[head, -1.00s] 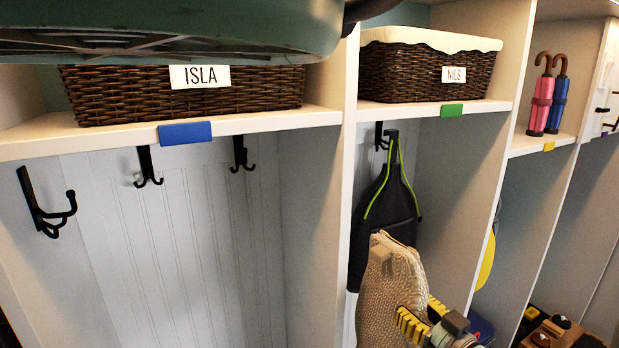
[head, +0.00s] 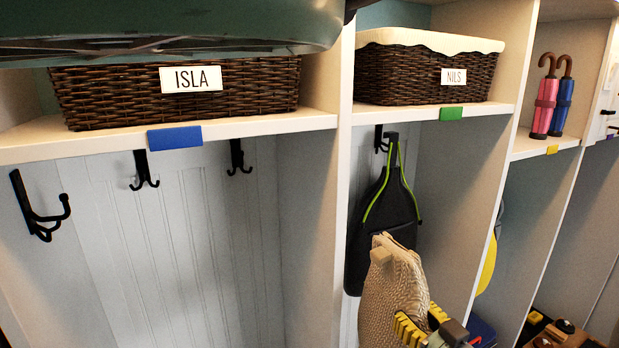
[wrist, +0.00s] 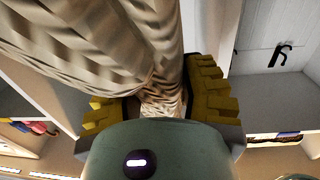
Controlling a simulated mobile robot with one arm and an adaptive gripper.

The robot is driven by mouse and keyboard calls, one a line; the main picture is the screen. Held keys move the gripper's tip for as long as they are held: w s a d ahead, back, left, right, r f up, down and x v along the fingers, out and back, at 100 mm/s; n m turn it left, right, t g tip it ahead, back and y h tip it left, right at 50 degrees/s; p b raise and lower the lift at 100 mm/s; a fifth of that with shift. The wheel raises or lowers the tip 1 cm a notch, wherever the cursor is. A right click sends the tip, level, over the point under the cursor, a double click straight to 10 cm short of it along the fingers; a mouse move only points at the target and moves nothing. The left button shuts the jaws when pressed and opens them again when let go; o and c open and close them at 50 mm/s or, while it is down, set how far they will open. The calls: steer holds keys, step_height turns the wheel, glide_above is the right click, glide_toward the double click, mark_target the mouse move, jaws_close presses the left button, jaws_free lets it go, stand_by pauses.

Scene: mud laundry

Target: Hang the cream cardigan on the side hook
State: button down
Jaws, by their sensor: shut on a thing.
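The cream cardigan (head: 390,283) is a knitted bundle at the lower middle right of the head view. My gripper (head: 422,322) has yellow padded fingers and is shut on it. In the wrist view the cardigan (wrist: 110,45) fills the upper left and narrows between the yellow fingers of my gripper (wrist: 160,100). The side hook (head: 40,208) is a black double hook on the left wall of the cubby under the ISLA basket, and it is bare. The cardigan is well to the right of this hook, in front of the neighbouring cubby.
Two more black hooks (head: 144,170) (head: 238,157) on the back panel are empty. A dark bag with green trim (head: 385,215) hangs in the right cubby. A divider (head: 336,230) stands between the cubbies. Wicker baskets (head: 235,95) (head: 430,75) sit above. The left cubby is clear.

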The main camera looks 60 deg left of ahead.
steer(key=w+d+r+m+t+h+p, duration=0.1)
steer(key=w+d+r+m+t+h, duration=0.25)
steer(key=d+t, duration=0.2)
steer(key=w+d+r+m+t+h+p, duration=0.1)
steer(key=w+d+r+m+t+h, duration=0.15)
steer(key=w+d+m+t, duration=0.35)
steer(key=s+d+r+m+t+h+p, duration=0.1)
steer(key=d+m+h, duration=0.2)
steer(key=d, duration=0.6)
steer(key=d+r+m+t+h+p, duration=0.1)
steer(key=d+m+h, duration=0.2)
steer(key=d+h, duration=0.5)
steer(key=shift+s+d+r+t+h+p, duration=0.25)
steer(key=shift+s+d+t+h+p, duration=0.1)
steer(key=shift+d, duration=0.45)
steer(key=shift+a, duration=0.1)
